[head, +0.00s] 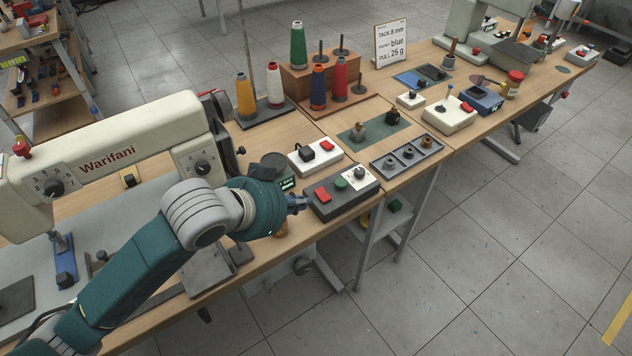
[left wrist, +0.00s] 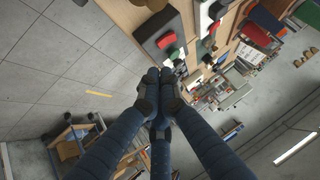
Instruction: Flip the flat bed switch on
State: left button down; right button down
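A dark grey switch box (head: 342,208) sits at the front edge of the table, right of the flat bed sewing machine. The red rocker also shows in the left wrist view (left wrist: 165,40). My left gripper (head: 301,203) is at the box's left end, close to the red rocker; I cannot tell whether it touches. In the left wrist view its fingers (left wrist: 162,78) are together with nothing seen between them. The rocker's position is unclear. My right gripper is out of view.
A white box (head: 316,158) with black and red controls stands just behind. A grey tray (head: 407,156) lies to the right. The cream sewing machine (head: 110,145) is left, and thread spools (head: 298,45) stand behind. The floor in front is clear.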

pick_arm(q)
jog(key=shift+m, duration=0.8)
jog(key=w+r, duration=0.1)
jog(key=r, duration=0.1)
jog(key=w+r, duration=0.2)
jog(key=shift+w+a, duration=0.2)
jog(key=shift+w, duration=0.05)
send_over(316, 193)
jog(key=s, duration=0.1)
jog(key=f, duration=0.6)
jog(key=shift+s+d+f+p, duration=0.15)
jog(key=shift+d+f+p, duration=0.05)
jog(key=shift+d+p, duration=0.15)
jog(key=f, duration=0.2)
jog(key=w+f, duration=0.1)
jog(key=shift+a+f, duration=0.1)
jog(key=shift+a, duration=0.2)
jog(key=shift+w+f, duration=0.2)
jog(key=shift+f, duration=0.25)
